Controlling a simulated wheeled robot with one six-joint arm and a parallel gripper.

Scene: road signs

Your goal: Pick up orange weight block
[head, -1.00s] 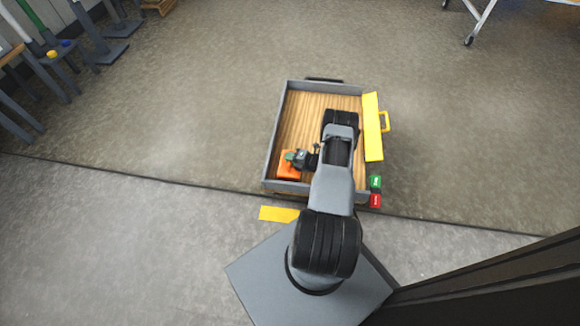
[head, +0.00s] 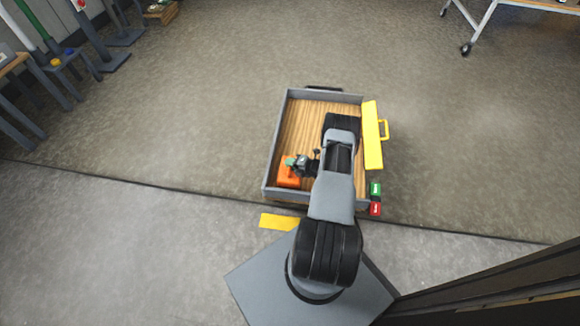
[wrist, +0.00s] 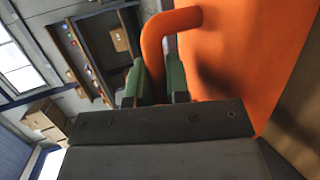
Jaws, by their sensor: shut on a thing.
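The orange weight block (head: 289,180) is in the near left corner of a wood-floored tray with grey walls (head: 278,140). In the wrist view the block (wrist: 245,50) fills the right side, with an orange loop handle (wrist: 152,45) on it. My gripper (head: 291,162) is over the block, and its green fingers (wrist: 158,82) are shut on the handle. Whether the block touches the tray floor I cannot tell.
A yellow piece with a handle (head: 372,135) lies along the tray's right wall. Green (head: 375,189) and red (head: 375,209) blocks sit at the near right corner. A yellow strip (head: 279,221) lies in front. The tray's middle floor is bare.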

